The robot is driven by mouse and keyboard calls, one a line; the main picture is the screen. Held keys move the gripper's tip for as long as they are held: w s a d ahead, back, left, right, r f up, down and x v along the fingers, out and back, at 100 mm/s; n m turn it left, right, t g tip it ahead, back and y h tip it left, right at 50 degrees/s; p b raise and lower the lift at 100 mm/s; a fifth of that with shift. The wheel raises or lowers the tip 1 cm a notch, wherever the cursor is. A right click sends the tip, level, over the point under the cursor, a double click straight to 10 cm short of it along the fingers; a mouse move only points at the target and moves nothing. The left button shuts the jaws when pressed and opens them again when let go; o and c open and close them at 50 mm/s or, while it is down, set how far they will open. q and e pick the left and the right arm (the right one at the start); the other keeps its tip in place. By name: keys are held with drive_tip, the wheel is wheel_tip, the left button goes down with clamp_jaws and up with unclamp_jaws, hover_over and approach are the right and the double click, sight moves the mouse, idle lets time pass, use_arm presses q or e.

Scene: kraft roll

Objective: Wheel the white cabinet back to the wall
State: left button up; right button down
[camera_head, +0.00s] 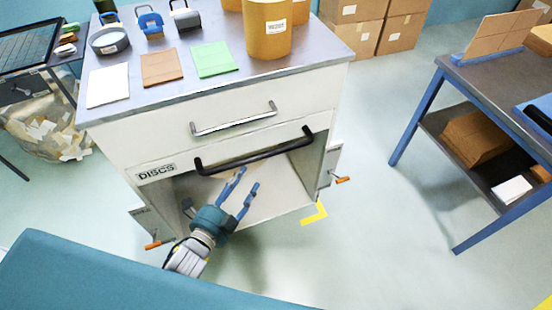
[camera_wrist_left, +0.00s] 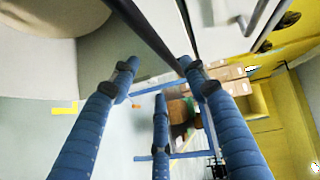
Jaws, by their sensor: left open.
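The white cabinet (camera_head: 150,141) stands in front of me with a grey top. Its front has a silver drawer handle (camera_head: 234,119), a "DISCS" label (camera_head: 157,172) and a black bar handle (camera_head: 255,154) above an open lower space. Orange-tipped levers (camera_head: 343,180) stick out low on both sides. My left gripper (camera_head: 245,187) is open and empty just below the black bar, fingers pointing up toward it. In the left wrist view the bar (camera_wrist_left: 150,32) runs past the blue fingers (camera_wrist_left: 160,85); I cannot tell if they touch it. My right gripper is out of view.
Cardboard boxes (camera_head: 400,32) are stacked behind right. A blue-legged table (camera_head: 414,118) stands right, with clear floor between. Yellow floor marking (camera_head: 316,215) lies by the cabinet's right corner.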

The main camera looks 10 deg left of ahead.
sight(257, 160)
use_arm(q)
drive_tip(key=x, duration=0.9)
drive_tip(key=shift+w+r, duration=0.15)
drive_tip(key=shift+w, duration=0.05)
drive_tip(key=shift+w+d, duration=0.2)
drive_tip(key=shift+w, duration=0.55)
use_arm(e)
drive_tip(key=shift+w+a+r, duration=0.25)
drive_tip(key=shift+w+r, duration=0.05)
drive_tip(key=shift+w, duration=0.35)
use_arm(q)
drive_tip(key=shift+c, duration=0.3)
clamp_jaws()
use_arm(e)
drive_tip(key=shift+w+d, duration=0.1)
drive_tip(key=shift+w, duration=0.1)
